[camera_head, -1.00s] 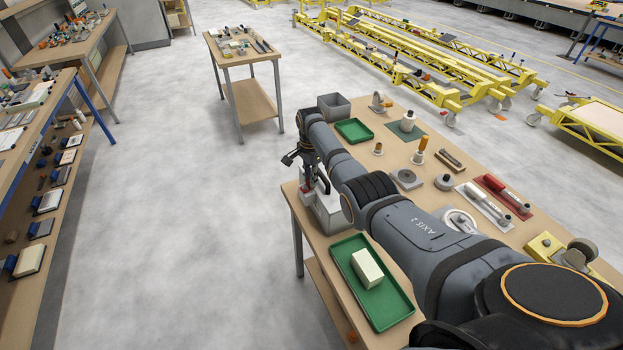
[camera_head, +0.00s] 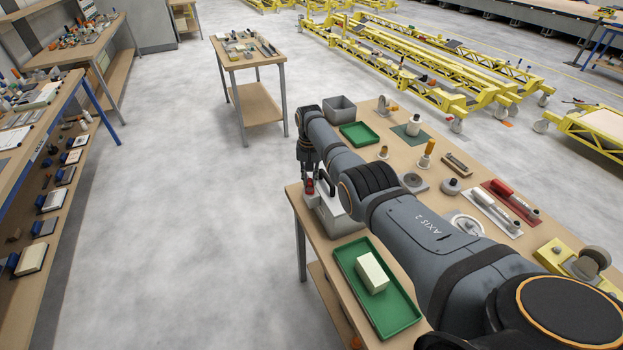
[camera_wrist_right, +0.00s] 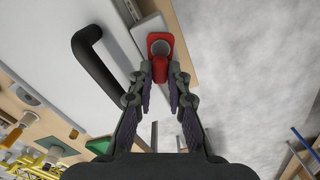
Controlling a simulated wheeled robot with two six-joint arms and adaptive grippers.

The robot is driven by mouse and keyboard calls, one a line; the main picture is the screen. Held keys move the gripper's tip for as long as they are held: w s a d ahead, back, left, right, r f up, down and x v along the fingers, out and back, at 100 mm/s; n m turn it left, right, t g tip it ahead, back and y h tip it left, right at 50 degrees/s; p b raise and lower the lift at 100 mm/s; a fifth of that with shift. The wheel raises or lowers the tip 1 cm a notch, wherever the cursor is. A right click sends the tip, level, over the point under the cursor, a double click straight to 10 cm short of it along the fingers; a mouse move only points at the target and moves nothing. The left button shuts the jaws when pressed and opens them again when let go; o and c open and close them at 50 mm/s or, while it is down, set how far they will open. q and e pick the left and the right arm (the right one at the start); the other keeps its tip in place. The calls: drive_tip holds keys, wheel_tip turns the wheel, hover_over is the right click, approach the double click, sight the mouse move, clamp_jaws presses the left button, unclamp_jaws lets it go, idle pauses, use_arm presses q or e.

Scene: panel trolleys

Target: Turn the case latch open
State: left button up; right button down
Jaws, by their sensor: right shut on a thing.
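A light grey case (camera_head: 338,222) with a black handle stands on the wooden table, near its left edge. The red latch (camera_head: 309,185) is on the case's side; in the right wrist view the latch (camera_wrist_right: 160,68) shows as a red plate with a round grey middle and a red lever. My right gripper (camera_head: 308,178) reaches down to the latch from above. In the right wrist view both fingertips of the gripper (camera_wrist_right: 162,80) close on the red lever from either side. The black handle (camera_wrist_right: 88,62) is left of the fingers there, apart from them. My left gripper is not in view.
A green tray (camera_head: 403,314) with a cream block (camera_head: 371,272) lies in front of the case. A grey bin (camera_head: 340,108) and a smaller green tray (camera_head: 361,134) stand behind. Several tools are to the right. The floor left of the table is clear.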

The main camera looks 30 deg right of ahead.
drive_tip(key=shift+w+a+r+n, duration=0.1)
drive_tip(key=shift+a+n, duration=0.05)
drive_tip(key=shift+n, duration=0.35)
drive_tip(key=shift+w+a+r+n, duration=0.1)
drive_tip(key=shift+n, duration=0.4)
drive_tip(key=c, duration=1.6)
unclamp_jaws()
drive_tip(key=shift+c, duration=0.2)
drive_tip(key=o, duration=0.3)
drive_tip(key=shift+s, duration=0.25)
drive_tip(key=shift+o, duration=0.2)
drive_tip(key=shift+w+r, duration=0.1)
drive_tip(key=shift+r, duration=0.15)
wheel_tip(320, 180, up, 12)
drive_tip(key=shift+f, duration=0.25)
